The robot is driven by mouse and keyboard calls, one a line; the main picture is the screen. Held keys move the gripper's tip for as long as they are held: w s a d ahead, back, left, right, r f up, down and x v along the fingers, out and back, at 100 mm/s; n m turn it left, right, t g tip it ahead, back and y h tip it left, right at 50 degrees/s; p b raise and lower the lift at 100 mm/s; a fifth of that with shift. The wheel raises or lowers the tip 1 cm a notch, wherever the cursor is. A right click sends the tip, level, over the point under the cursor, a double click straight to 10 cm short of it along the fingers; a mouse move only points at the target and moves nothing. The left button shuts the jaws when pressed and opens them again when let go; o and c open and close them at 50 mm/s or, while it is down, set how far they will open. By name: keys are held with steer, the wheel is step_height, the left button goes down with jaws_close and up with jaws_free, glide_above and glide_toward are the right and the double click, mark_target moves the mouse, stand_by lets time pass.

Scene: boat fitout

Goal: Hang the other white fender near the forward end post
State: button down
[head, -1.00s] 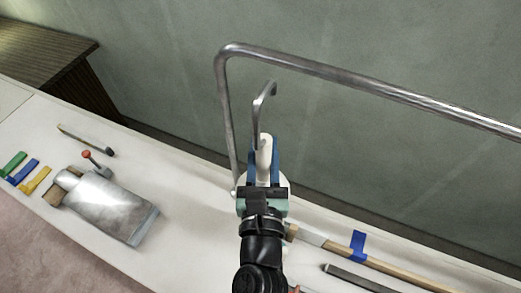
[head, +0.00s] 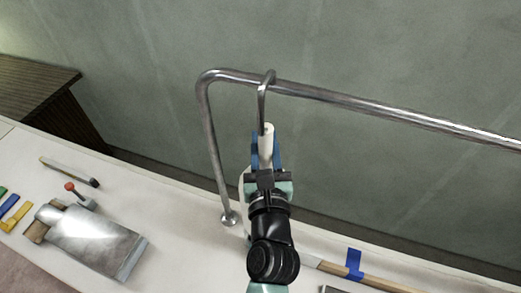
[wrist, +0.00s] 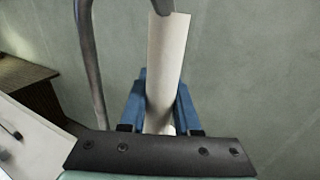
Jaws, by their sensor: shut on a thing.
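My gripper (head: 265,155) is shut on the white fender (head: 267,132), its blue fingers on either side of it. The fender is an upright white cylinder with a grey metal hook (head: 262,105) at its top. In the head view the hook's bent top overlaps the top rail (head: 340,97), just right of the rail's bend; I cannot tell whether it rests on the rail. The end post (head: 213,150) stands left of my gripper, with a round foot on the white deck. In the wrist view the fender (wrist: 167,60) rises between the fingers, with the post (wrist: 92,70) to its left.
A grey metal-faced tool (head: 90,240), a red-tipped tool (head: 75,190), a dark-handled tool (head: 70,172) and yellow and blue clips (head: 14,215) lie on the deck (head: 165,205) at left. A wooden pole (head: 370,279) with blue tape lies at lower right. A dark wooden bench is far left.

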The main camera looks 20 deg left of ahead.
steer(key=w+f+b, duration=0.3)
steer(key=w+b, duration=0.1)
steer(key=w, duration=0.2)
steer(key=shift+w+b, duration=0.3)
steer(key=shift+b, duration=0.1)
stand_by(0.5)
